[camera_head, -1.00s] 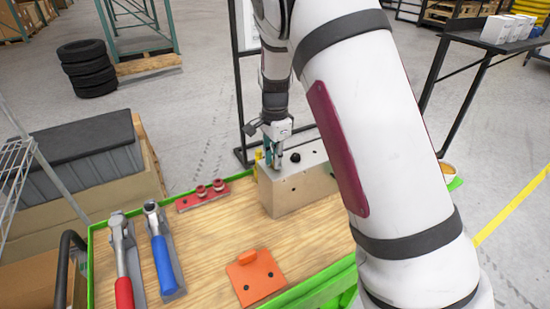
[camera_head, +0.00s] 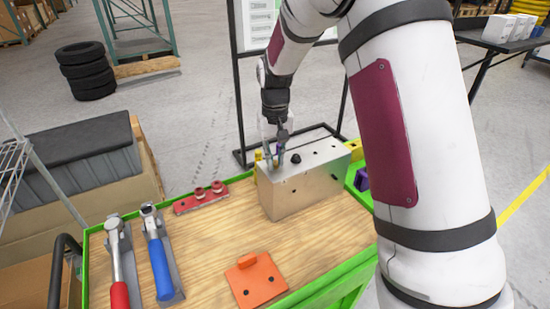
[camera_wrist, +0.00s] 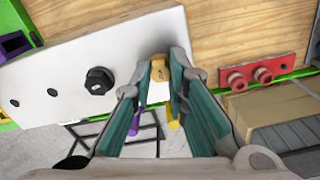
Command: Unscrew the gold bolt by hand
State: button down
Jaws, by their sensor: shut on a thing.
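The gold bolt (camera_wrist: 157,71) shows its hex head between my fingertips in the wrist view, near one edge of the metal block (camera_wrist: 65,85). My gripper (camera_wrist: 160,68) is shut on it, with a teal-lined finger on each side. In the head view my gripper (camera_head: 272,156) points down at the left end of the block (camera_head: 312,190), and the bolt there is mostly hidden by the fingers.
The block stands on a wooden, green-edged cart top (camera_head: 215,240). A red holder with two red pieces (camera_head: 201,197), an orange plate (camera_head: 256,281), a red-handled tool (camera_head: 119,270) and a blue-handled tool (camera_head: 159,260) lie around it. Bare wood is free in front.

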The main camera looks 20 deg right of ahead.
jog(key=shift+f, duration=0.2)
jog(key=n, duration=0.7)
jog(key=shift+s+r+n, duration=0.1)
jog(key=shift+r+n, duration=0.05)
jog(key=shift+n, duration=0.25)
jog(key=n+p, duration=0.1)
jog(key=n, duration=0.3)
jog(key=shift+n+p, duration=0.3)
jog(key=shift+n, duration=1.2)
jog(key=c, duration=1.5)
grip_release()
jog(key=shift+r, duration=0.2)
